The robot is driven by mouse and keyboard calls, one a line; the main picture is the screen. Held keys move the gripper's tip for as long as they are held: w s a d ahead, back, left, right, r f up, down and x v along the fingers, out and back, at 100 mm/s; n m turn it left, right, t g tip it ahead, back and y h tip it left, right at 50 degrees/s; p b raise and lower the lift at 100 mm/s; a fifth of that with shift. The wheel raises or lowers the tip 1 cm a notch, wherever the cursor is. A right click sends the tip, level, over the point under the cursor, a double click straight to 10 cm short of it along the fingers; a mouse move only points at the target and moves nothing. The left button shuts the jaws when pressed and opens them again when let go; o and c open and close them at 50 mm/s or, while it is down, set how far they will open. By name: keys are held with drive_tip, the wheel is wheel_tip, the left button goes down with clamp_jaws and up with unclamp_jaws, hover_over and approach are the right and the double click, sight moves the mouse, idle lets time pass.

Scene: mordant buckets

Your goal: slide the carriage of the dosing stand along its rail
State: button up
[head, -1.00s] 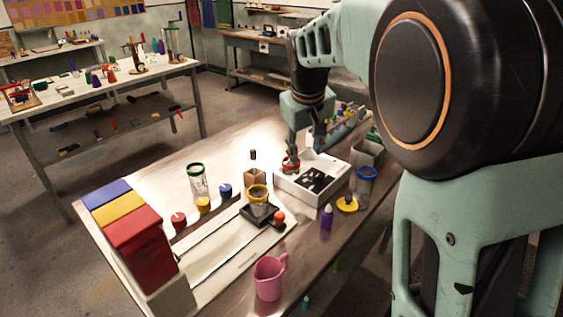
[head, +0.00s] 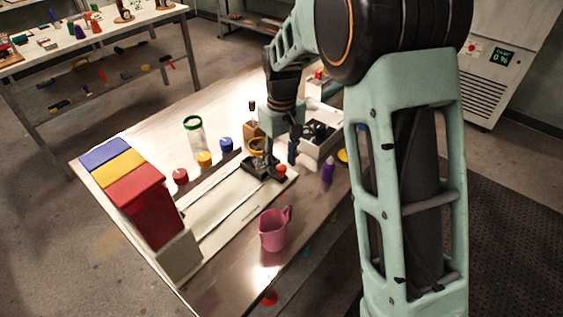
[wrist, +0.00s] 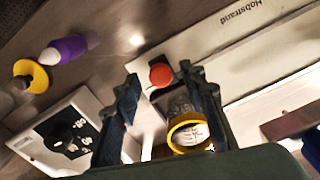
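The dosing stand has blue, yellow and red hoppers (head: 128,172) at its left end and a pale base with dark rail lines (head: 222,208). Its black carriage (head: 260,168) sits near the right end of the rail. The carriage bears a yellow-rimmed glass jar (head: 256,146) and has a red-orange knob (head: 281,171) on its front right. My gripper (head: 280,154) is just above the carriage, partly hiding it. In the wrist view my gripper (wrist: 166,105) is open, with the knob (wrist: 161,75) and jar (wrist: 188,134) showing between its fingers. Contact cannot be told.
A pink mug (head: 273,231) stands in front of the rail. A purple bottle (head: 328,170) and a yellow disc (head: 342,156) are to the right. A white box with a black insert (wrist: 65,135) is close by. A green-rimmed jar (head: 195,138) and small lidded pots (head: 204,159) stand behind.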

drive_tip(key=shift+f, duration=0.4)
drive_tip(key=shift+c, duration=0.2)
clamp_jaws()
